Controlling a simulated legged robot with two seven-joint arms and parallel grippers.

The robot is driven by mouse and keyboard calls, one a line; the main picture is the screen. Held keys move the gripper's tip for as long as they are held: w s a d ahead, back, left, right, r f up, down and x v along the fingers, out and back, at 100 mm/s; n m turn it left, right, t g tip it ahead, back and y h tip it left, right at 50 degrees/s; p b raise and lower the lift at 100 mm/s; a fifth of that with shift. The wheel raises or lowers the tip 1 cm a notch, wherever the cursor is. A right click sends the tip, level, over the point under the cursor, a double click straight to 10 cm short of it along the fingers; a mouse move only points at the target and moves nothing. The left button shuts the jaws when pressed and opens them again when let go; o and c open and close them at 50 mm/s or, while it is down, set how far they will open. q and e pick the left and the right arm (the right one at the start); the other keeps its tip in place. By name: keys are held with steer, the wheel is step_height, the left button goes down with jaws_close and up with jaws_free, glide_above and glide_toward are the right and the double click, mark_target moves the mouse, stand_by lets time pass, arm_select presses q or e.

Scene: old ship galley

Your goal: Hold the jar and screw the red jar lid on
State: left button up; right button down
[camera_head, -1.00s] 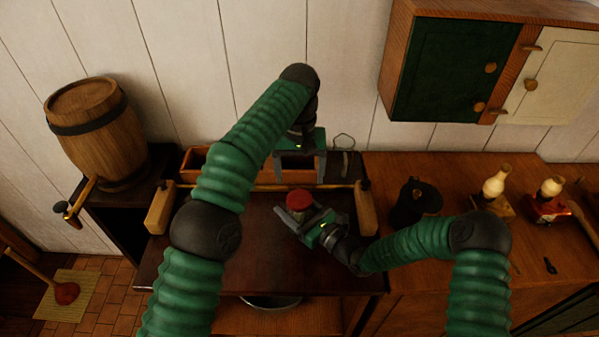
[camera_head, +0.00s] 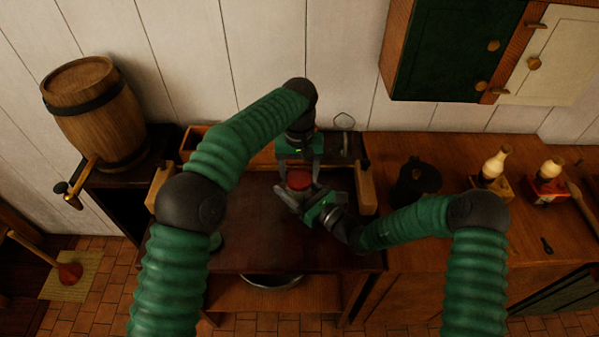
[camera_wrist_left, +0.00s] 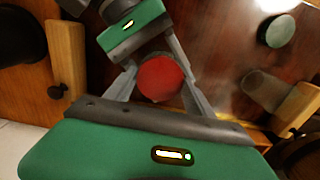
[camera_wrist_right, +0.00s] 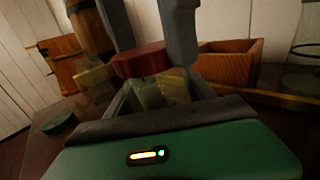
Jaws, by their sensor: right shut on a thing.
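The red jar lid (camera_head: 299,181) sits on top of the jar (camera_wrist_right: 160,92), which looks like glass with yellowish content in the right wrist view. The lid is round and flat in the left wrist view (camera_wrist_left: 160,79). My right gripper (camera_head: 304,203) is shut on the jar below the lid, coming from the right. My left gripper (camera_head: 299,178) points down from above, its two fingers open on either side of the lid. In the left wrist view the fingers are very close to the lid's rim; contact is unclear. How well the lid sits on the thread is hidden.
A green lid (camera_wrist_left: 276,30) lies on the dark table. A wooden box (camera_wrist_right: 228,66) stands behind. A dark pot (camera_head: 416,183) stands to the right, and a barrel (camera_head: 95,115) to the left. The table front is clear.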

arm_select(q)
steer(key=c, duration=1)
steer(key=m, duration=0.3)
steer(key=shift+m, duration=0.3)
steer(key=o, duration=1.7)
steer(key=shift+c, duration=0.2)
step_height(320, 180, up, 8)
steer(key=shift+w+d+f, duration=0.1)
steer(key=shift+f, duration=0.15)
arm_select(e)
steer(key=shift+c, duration=1.3)
jaws_free()
